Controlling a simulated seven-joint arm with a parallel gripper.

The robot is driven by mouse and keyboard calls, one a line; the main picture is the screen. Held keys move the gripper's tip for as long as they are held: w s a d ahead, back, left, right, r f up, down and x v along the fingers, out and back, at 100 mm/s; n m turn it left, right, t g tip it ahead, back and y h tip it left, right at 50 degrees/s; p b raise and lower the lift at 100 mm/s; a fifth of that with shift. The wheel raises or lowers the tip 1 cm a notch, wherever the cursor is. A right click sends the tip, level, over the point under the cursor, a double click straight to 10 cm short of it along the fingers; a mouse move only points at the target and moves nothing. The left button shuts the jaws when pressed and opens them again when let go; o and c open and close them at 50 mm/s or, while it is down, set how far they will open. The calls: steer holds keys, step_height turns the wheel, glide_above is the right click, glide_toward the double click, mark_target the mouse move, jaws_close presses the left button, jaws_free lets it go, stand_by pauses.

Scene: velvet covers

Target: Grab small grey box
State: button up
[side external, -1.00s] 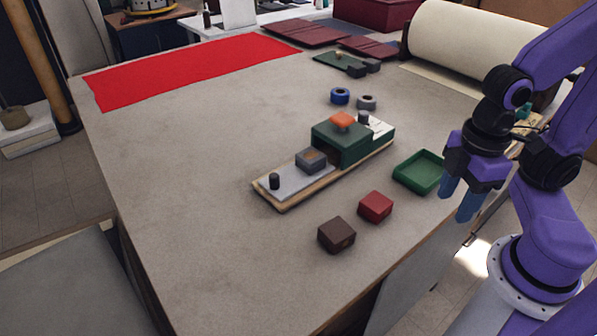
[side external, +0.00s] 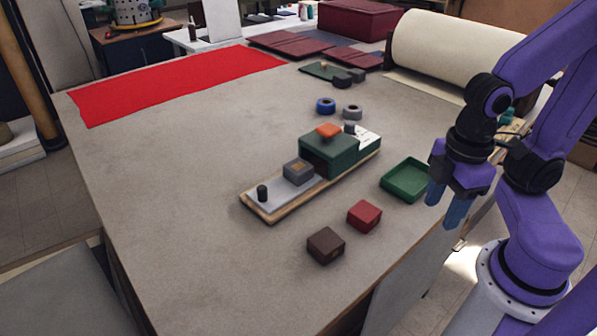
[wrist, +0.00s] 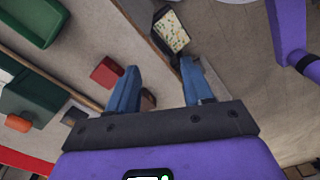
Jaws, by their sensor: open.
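The small grey box (side external: 298,172), with a brownish patch on top, sits on the pale panel of a wooden-edged board (side external: 272,212). It stands between a short black cylinder (side external: 262,194) and a larger green block (side external: 335,157). My gripper (side external: 444,207) is open and empty, pointing down by the table's right edge, well to the right of the grey box. In the wrist view the fingers (wrist: 160,70) are apart with nothing held between them. A grey box shape (wrist: 73,115) shows there at lower left, partly cut off by my gripper body.
A green tray (side external: 387,187), a red box (side external: 364,216) and a dark brown box (side external: 326,246) stand between my gripper and the board. An orange piece (side external: 328,130) tops the green block. Blue (side external: 325,106) and grey (side external: 352,112) rings lie behind.

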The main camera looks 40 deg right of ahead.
stand_by(0.3)
steer(key=o, duration=0.4)
